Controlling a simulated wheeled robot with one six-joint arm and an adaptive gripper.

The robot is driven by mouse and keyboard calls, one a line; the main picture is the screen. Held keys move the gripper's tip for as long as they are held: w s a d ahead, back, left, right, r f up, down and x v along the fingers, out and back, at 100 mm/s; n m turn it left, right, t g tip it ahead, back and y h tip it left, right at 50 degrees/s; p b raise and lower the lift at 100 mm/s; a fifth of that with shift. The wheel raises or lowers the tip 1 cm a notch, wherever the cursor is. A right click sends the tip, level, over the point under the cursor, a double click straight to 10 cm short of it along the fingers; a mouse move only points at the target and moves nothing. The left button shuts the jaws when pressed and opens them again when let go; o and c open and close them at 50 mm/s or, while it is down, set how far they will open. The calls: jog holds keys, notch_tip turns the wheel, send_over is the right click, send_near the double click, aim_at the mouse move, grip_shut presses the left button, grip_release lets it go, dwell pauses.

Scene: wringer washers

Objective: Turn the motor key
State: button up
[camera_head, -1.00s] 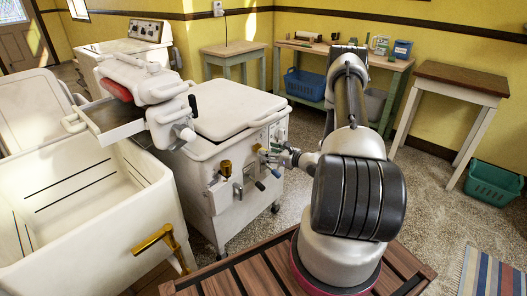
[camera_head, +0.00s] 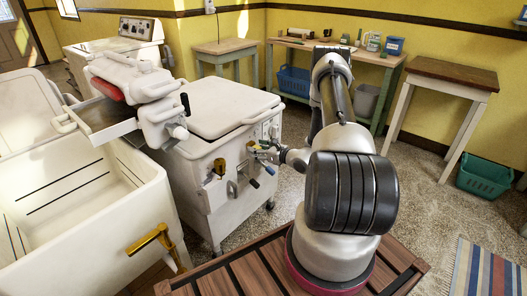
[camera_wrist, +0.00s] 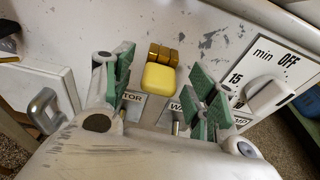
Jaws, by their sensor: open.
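The white washer (camera_head: 190,168) stands left of my arm, with its control panel facing me. In the wrist view, a yellow key (camera_wrist: 160,78) with a brass part above it sticks out from the panel. A label beside it ends in "TOR", its start hidden by my gripper. My gripper (camera_wrist: 168,95) is open, with green pads to the left and right of the key. The key sits between the pads and looks apart from both. In the head view, my gripper (camera_head: 265,153) is at the panel, and its fingertips are small there.
In the wrist view, a white dial (camera_wrist: 268,97) marked "OFF" and "15" is right of my gripper, and a grey metal handle (camera_wrist: 44,110) is left. The wringer (camera_head: 135,85) overhangs the washer's left side.

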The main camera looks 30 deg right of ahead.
jog(key=shift+w, duration=0.1)
jog(key=c, duration=1.1)
jog(key=m+y, duration=0.1)
jog(key=m, duration=0.2)
jog(key=m+y, duration=0.1)
jog(key=m, duration=0.3)
jog(key=shift+f+m, duration=0.1)
jog(key=shift+m, duration=0.2)
jog(key=m, duration=0.2)
jog(key=m+y, duration=0.1)
jog(key=m, duration=0.1)
jog(key=shift+m+y, duration=0.3)
jog(key=m, duration=0.4)
jog(key=shift+a+t+y, duration=0.1)
jog(key=shift+t+y, duration=0.2)
jog(key=o, duration=1.7)
